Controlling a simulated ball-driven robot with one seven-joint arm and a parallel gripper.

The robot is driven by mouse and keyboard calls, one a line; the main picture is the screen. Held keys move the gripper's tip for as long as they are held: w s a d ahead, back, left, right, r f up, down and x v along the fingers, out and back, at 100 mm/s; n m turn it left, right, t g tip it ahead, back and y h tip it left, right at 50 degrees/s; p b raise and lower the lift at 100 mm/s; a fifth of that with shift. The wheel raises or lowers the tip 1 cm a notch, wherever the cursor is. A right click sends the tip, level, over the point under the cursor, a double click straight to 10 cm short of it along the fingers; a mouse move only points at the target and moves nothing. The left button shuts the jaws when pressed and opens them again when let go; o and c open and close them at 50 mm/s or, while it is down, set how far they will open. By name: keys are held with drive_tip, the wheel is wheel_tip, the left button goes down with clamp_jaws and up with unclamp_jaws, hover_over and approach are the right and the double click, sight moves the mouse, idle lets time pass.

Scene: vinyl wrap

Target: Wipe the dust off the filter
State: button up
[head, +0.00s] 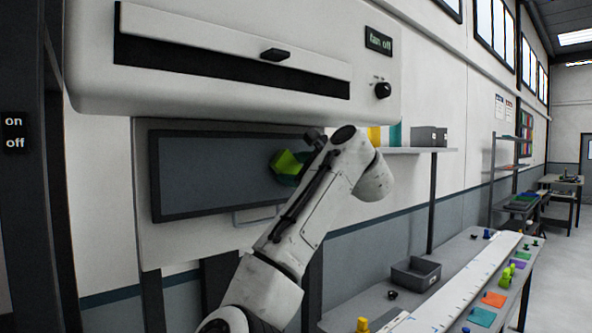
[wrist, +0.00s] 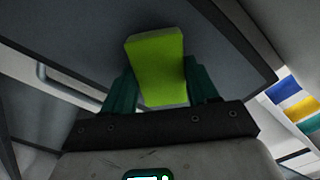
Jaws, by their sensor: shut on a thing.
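A dark grey rectangular panel in a frame, which I take to be the filter (head: 208,172), is under the white hood in the head view. It also shows behind the block in the wrist view (wrist: 225,45). I cannot make out any dust on it. My gripper (head: 288,166) is shut on a yellow-green block (wrist: 157,62), held between its dark green fingers. The block (head: 284,161) is in front of the panel's right part. Whether it touches the panel, I cannot tell. My arm hides the panel's lower right corner.
A light handle (head: 255,216) sits below the panel. A bench (head: 480,247) with a grey bin (head: 415,273) and small coloured items is at right.

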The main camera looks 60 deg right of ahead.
sight(226, 171)
drive_tip(key=shift+w+a, duration=0.55)
drive_tip(key=shift+a, duration=1.4)
drive_tip(key=shift+w+a, duration=0.55)
drive_tip(key=shift+a, duration=1.45)
drive_tip(key=shift+w+a, duration=0.55)
drive_tip(key=shift+a, duration=1.4)
drive_tip(key=shift+w+a, duration=0.3)
drive_tip(key=shift+a, duration=0.45)
drive_tip(key=shift+w+a, duration=0.25)
drive_tip(key=shift+a, duration=0.45)
drive_tip(key=v, duration=0.6)
drive_tip(key=shift+b, duration=0.35)
drive_tip(key=v, duration=0.3)
